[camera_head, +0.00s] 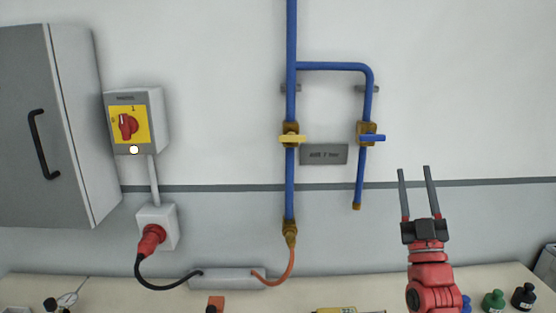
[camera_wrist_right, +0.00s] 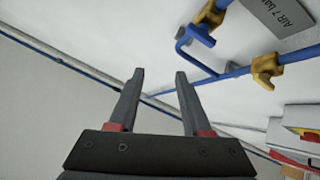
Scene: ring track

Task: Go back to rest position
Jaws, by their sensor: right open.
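My right gripper (camera_head: 415,174) is raised in front of the wall, to the right of the blue pipes, with its fingers pointing up. Its two fingers are apart with nothing between them. The right wrist view shows the same open, empty gripper (camera_wrist_right: 158,75), with the blue pipe and brass valves beyond it. It looks clear of the pipes. My left gripper does not show in either view.
Blue pipes (camera_head: 291,100) with a yellow-handled valve (camera_head: 292,139) and a blue-handled valve (camera_head: 372,138) are on the wall. A bench (camera_head: 380,285) below carries a grey box (camera_head: 228,279) and bottles (camera_head: 494,300).

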